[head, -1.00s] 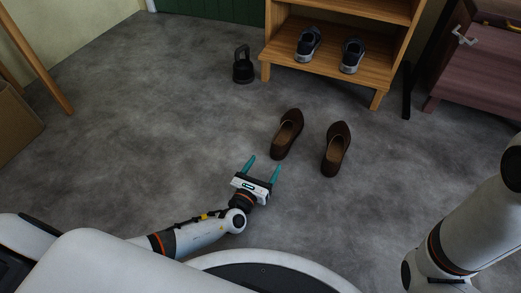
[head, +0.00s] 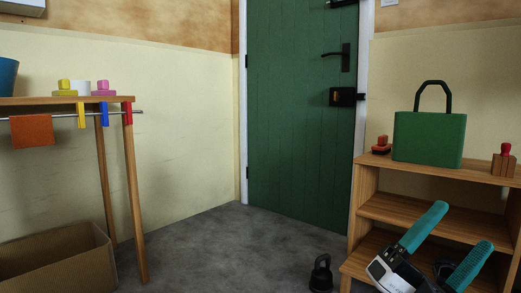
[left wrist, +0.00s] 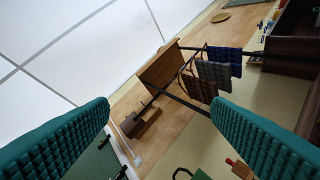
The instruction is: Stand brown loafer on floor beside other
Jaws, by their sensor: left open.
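My left gripper (head: 443,248) is raised at the lower right of the head view, in front of the wooden shelf. Its two teal fingers are spread apart with nothing between them. In the left wrist view the open fingers (left wrist: 160,135) frame the upper wall and ceiling, with no shoe between them. Neither brown loafer shows in any view now. My right gripper is out of view.
A wooden shelf (head: 395,212) at right bears a green bag (head: 428,137). A black kettlebell (head: 321,273) stands on the floor (head: 215,262) before the green door (head: 295,120). A cardboard box (head: 60,265) and wooden table (head: 140,195) are at left.

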